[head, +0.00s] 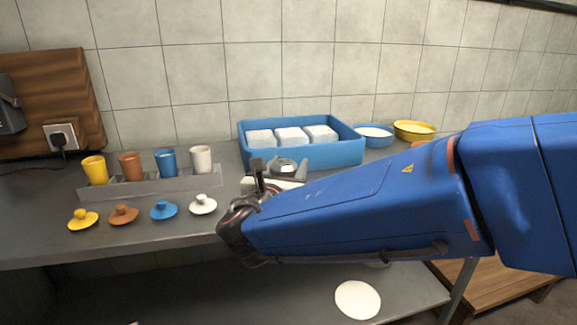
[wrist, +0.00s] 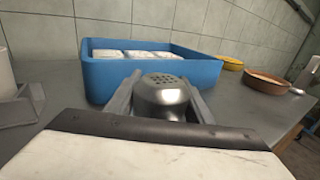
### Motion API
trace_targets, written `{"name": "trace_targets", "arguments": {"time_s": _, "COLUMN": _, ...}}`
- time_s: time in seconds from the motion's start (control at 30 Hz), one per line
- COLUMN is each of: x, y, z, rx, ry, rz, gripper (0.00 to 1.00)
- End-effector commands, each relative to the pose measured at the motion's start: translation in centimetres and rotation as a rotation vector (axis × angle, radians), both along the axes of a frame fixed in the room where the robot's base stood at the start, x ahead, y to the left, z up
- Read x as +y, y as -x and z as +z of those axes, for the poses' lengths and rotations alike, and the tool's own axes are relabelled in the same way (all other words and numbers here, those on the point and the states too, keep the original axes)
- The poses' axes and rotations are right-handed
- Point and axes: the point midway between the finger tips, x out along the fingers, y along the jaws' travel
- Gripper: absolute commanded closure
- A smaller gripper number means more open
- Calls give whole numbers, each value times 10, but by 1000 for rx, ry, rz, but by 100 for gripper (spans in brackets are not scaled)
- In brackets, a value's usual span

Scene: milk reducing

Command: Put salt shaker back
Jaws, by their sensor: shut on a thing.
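The salt shaker (wrist: 161,97) has a rounded metal top with small holes and stands upright between my fingers in the wrist view. My gripper (wrist: 160,104) is shut on it, with one grey finger on each side. In the head view, my gripper (head: 272,184) is over the counter in front of the blue crate, and the shaker's top (head: 287,165) shows just above it. The lower part of the shaker is hidden by the gripper. I cannot tell whether its base touches the counter.
A blue crate (head: 342,154) with white blocks stands behind the gripper. Blue (head: 374,135) and yellow (head: 413,131) bowls stand right of it; a brown bowl (wrist: 263,83) shows in the wrist view. A grey rack (head: 147,189) with coloured cups and several lids stand left.

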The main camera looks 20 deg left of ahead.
Motion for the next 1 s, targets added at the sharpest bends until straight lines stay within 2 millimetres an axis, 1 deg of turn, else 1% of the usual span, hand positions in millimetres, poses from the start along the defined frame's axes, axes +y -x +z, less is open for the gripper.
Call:
{"name": "trace_targets", "arguments": {"time_s": 0.33, "x": 0, "y": 0, "z": -2, "rx": -1, "ry": -1, "rz": 0, "gripper": 82}}
{"name": "trace_targets", "arguments": {"time_s": 0.37, "x": 0, "y": 0, "z": -2, "rx": 0, "ry": -1, "rz": 0, "gripper": 48}}
{"name": "trace_targets", "arguments": {"time_s": 0.4, "x": 0, "y": 0, "z": -2, "rx": -1, "ry": -1, "rz": 0, "gripper": 38}}
{"name": "trace_targets", "arguments": {"time_s": 0.43, "x": 0, "y": 0, "z": -2, "rx": 0, "ry": -1, "rz": 0, "gripper": 34}}
{"name": "trace_targets", "arguments": {"time_s": 0.7, "x": 0, "y": 0, "z": -2, "rx": -1, "ry": -1, "rz": 0, "gripper": 34}}
{"name": "trace_targets", "arguments": {"time_s": 0.8, "x": 0, "y": 1, "z": 1, "rx": -1, "ry": -1, "rz": 1, "gripper": 34}}
{"name": "trace_targets", "arguments": {"time_s": 0.93, "x": 1, "y": 14, "z": 1, "rx": -1, "ry": -1, "rz": 4, "gripper": 34}}
{"name": "trace_targets", "arguments": {"time_s": 1.0, "x": 0, "y": 26, "z": 1, "rx": -1, "ry": 0, "rz": 4, "gripper": 34}}
